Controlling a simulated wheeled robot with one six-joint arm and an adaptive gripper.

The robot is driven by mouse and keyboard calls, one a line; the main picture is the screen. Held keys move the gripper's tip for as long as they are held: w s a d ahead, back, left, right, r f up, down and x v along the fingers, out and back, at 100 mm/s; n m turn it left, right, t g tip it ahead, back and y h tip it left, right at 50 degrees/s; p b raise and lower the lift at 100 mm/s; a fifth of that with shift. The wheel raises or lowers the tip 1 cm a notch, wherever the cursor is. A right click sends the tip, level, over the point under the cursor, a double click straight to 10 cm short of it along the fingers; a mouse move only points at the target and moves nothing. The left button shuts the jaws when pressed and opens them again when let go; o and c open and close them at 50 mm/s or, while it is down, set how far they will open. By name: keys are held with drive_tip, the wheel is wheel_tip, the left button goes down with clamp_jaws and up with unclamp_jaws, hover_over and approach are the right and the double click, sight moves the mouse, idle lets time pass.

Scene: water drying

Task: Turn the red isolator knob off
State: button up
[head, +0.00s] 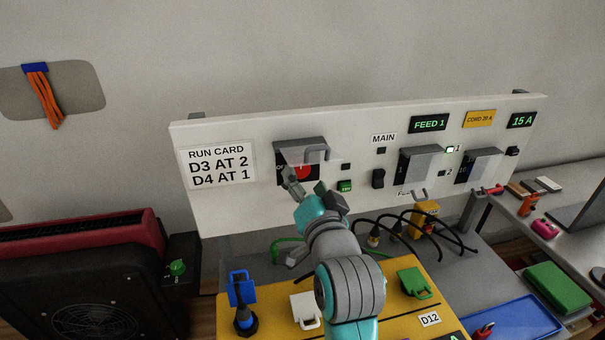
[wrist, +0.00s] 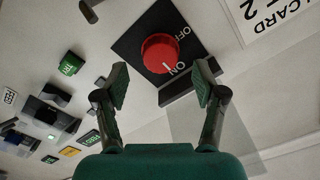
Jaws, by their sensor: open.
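The red isolator knob (head: 304,172) sits on a black plate on the white panel in the head view, partly hidden by my gripper. In the wrist view the round red knob (wrist: 160,52) shows whole on the black plate (wrist: 128,46), which is marked OFF and ON. A pale mark on the knob's edge lies near the ON lettering. My gripper (head: 312,190) is in front of the plate. In the wrist view my gripper (wrist: 161,83) is open and empty, its two fingers spread to either side below the knob, apart from it.
A grey hood (head: 300,150) juts out above the knob. A small green button (head: 345,186) and a black switch (head: 378,178) are to its right. A run card (head: 217,165) is at left. Black cables (head: 408,232) and a yellow case (head: 262,311) lie below the panel.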

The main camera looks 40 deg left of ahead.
sight(301, 172)
drive_tip(key=shift+x, duration=1.55)
drive_tip(key=c, duration=1.1)
drive_tip(key=shift+c, duration=0.2)
